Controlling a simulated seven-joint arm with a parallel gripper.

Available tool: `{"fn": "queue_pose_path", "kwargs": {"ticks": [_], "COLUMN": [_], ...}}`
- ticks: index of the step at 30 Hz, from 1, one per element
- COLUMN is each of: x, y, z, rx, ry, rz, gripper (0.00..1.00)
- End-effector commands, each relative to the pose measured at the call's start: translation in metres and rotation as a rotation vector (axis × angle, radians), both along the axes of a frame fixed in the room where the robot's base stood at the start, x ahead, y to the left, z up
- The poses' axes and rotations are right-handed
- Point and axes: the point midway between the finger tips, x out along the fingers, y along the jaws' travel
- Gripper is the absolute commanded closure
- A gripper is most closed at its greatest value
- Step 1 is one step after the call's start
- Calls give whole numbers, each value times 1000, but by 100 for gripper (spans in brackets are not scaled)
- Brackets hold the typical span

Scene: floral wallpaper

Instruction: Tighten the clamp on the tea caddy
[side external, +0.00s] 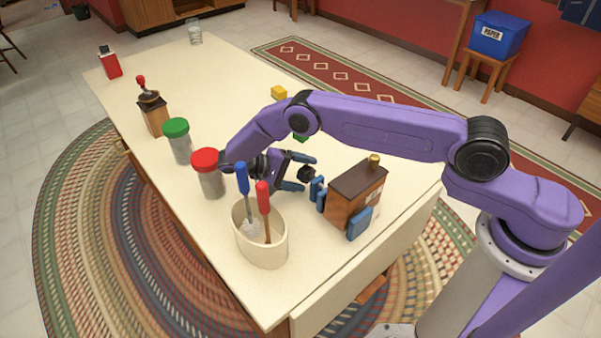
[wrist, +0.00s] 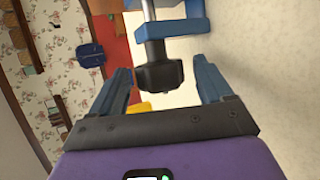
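The tea caddy (side external: 345,205) is a brown wooden box with a dark lid and a gold knob, standing near the table's right edge. The blue clamp (side external: 359,223) sits on its sides, with jaws showing at the left and the front. The clamp's black handle (side external: 306,173) points left toward my gripper (side external: 298,172). My gripper is open, its blue fingers on either side of the handle. In the wrist view the handle (wrist: 158,72) lies between the fingertips (wrist: 165,78), with a gap on both sides. Part of the clamp is hidden behind the caddy.
A cream crock (side external: 262,247) with blue- and red-handled utensils stands close in front of my gripper. A red-lidded jar (side external: 210,182) and a green-lidded jar (side external: 180,148) stand left. A yellow block (side external: 279,92) and a green item (side external: 300,138) lie behind my arm.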

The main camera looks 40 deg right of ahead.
Motion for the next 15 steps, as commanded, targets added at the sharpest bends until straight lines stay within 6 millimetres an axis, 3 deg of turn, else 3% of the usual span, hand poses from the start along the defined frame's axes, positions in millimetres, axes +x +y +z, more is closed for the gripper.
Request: {"fn": "queue_pose_path", "kwargs": {"ticks": [15], "x": [9], "y": [18], "z": [9], "rx": [1], "ry": [-2], "rz": [1], "gripper": [21]}}
